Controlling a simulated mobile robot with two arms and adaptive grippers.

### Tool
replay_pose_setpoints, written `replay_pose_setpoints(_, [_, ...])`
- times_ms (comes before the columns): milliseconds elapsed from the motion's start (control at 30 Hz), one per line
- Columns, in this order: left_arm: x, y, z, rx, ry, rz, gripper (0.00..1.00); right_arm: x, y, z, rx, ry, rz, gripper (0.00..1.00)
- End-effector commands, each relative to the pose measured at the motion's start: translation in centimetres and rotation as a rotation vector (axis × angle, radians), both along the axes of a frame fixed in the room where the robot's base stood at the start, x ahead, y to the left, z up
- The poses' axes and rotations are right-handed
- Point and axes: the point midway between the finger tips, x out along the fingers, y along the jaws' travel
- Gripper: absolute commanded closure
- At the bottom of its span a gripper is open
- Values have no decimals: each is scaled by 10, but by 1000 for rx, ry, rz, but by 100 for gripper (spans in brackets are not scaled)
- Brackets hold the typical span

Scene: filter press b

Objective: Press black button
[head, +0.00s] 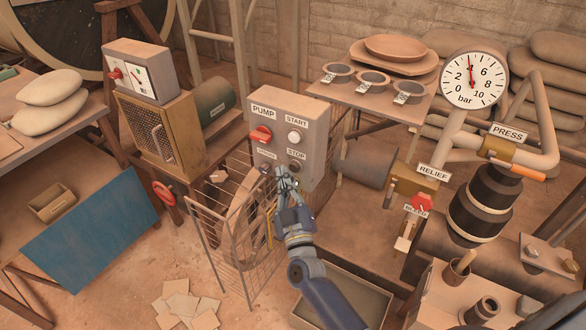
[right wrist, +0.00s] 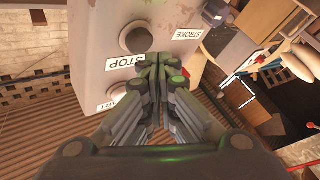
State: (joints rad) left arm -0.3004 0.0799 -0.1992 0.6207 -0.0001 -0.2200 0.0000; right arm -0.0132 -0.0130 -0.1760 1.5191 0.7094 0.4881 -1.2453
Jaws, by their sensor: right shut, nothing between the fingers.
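The black button (head: 295,167) is round and dark, under the STOP label (head: 297,154) on the grey pump box (head: 311,128). My right gripper (head: 281,173) is shut and empty in front of the box's lower part, just left of the button in the head view. In the right wrist view the box is upside down; the dark button (right wrist: 137,37) shows close to the shut fingertips (right wrist: 160,58), up and left of them. I cannot tell whether they touch the box. My left gripper is not in view.
A white START button (head: 294,137) is above the black one, and a red PUMP switch (head: 261,134) is at upper left. A STROKE label (right wrist: 187,33) is near the fingertips. A wire cage (head: 232,235) stands below and left of the box.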

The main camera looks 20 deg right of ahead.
Motion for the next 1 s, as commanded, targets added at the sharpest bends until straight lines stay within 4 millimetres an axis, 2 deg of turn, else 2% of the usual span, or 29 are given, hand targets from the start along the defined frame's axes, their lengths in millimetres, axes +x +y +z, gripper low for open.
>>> replay_pose_setpoints(633, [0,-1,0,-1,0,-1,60,0,0,0,0,0,0,100])
replay_pose_setpoints(1000, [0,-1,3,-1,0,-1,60,5,-7,1,-1,-1,-1,100])
